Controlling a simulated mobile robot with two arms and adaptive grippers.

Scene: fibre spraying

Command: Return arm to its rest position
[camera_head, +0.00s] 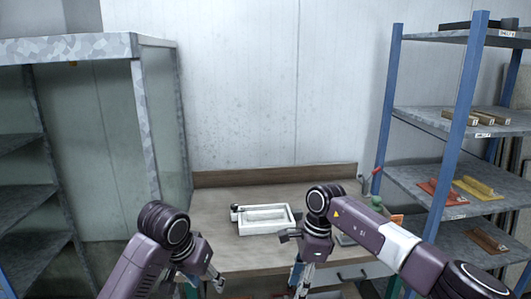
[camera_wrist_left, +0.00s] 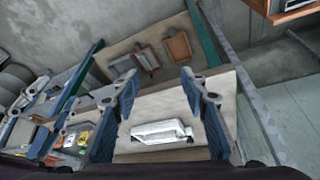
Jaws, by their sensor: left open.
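My left arm comes in from the lower left in the head view. Its gripper (camera_head: 206,281) hangs low in front of the bench, its fingers partly cut off by the lower edge. In the left wrist view the left gripper (camera_wrist_left: 160,78) is open, with two blue-padded fingers apart and nothing held between them. A white object (camera_wrist_left: 160,132) shows beyond and between the fingers, not touching them. My right arm comes in from the right. Its gripper (camera_head: 301,276) points down at the bench's front edge, and I cannot tell whether it is open.
A wooden bench (camera_head: 215,225) stands against the wall. A white tray (camera_head: 266,229) lies on it, with a small dark item at its left end. A blue-post shelf rack (camera_head: 455,130) with trowel-like tools stands at right, and a grey cabinet (camera_head: 150,130) at left.

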